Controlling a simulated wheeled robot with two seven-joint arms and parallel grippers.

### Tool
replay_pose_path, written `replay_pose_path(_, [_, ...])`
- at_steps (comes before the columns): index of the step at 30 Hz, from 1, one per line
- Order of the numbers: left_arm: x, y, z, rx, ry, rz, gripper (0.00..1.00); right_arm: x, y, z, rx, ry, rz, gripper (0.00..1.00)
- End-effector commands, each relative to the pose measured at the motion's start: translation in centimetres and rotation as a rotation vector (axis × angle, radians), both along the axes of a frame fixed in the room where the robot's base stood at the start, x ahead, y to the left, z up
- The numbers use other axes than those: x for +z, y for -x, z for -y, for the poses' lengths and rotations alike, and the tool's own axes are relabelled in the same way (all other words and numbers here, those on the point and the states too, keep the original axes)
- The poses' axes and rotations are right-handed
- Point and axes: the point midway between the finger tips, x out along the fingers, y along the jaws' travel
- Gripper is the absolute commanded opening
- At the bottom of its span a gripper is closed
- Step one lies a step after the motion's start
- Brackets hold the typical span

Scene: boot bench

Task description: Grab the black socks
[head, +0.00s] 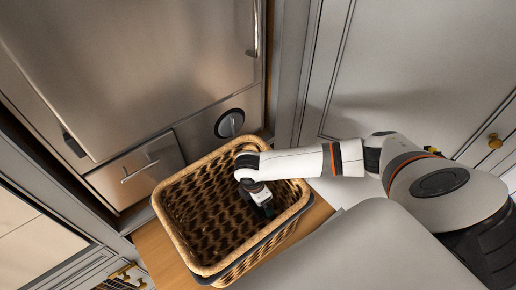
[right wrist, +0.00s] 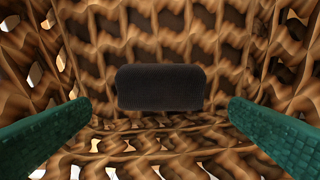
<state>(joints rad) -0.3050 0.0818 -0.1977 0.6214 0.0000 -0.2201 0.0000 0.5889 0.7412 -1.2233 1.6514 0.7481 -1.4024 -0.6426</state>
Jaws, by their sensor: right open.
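The black socks (right wrist: 160,87) show in the right wrist view as a dark rounded bundle against the woven inside of the basket. My right gripper (right wrist: 160,122) is open, with its green fingertips at either side of the picture. The socks lie beyond and between the fingertips, with a gap on both sides. In the head view my right gripper (head: 268,208) reaches down inside the wicker basket (head: 185,235), near its right wall. The socks cannot be made out in the head view. My left gripper is not in view.
The basket stands on a wooden bench top (head: 160,250). Its woven walls surround my right gripper. A steel appliance front (head: 140,60) stands behind at the left, and pale cabinet doors (head: 420,70) stand at the right. The rest of the basket's inside looks empty.

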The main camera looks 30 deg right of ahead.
Motion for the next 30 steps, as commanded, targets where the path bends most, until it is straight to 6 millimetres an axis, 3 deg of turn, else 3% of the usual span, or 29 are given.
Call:
replay_pose_path(4, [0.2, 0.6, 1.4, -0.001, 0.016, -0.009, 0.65, -1.3, 0.0, 0.1, -0.001, -0.002, 0.001, 1.00])
replay_pose_path(8, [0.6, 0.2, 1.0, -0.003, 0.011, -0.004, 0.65, -2.2, 0.1, 0.2, -0.001, -0.002, 0.001, 1.00])
replay_pose_path(16, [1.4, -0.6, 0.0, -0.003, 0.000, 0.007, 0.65, -6.1, 0.3, 0.7, -0.003, -0.002, 0.001, 1.00])
replay_pose_path(25, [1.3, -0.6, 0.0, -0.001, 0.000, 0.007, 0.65, -6.7, 0.3, 0.7, -0.001, -0.003, 0.003, 1.00])
replay_pose_path(30, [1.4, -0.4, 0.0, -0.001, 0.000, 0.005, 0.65, -6.7, 0.3, 0.7, -0.002, -0.003, 0.003, 0.74])
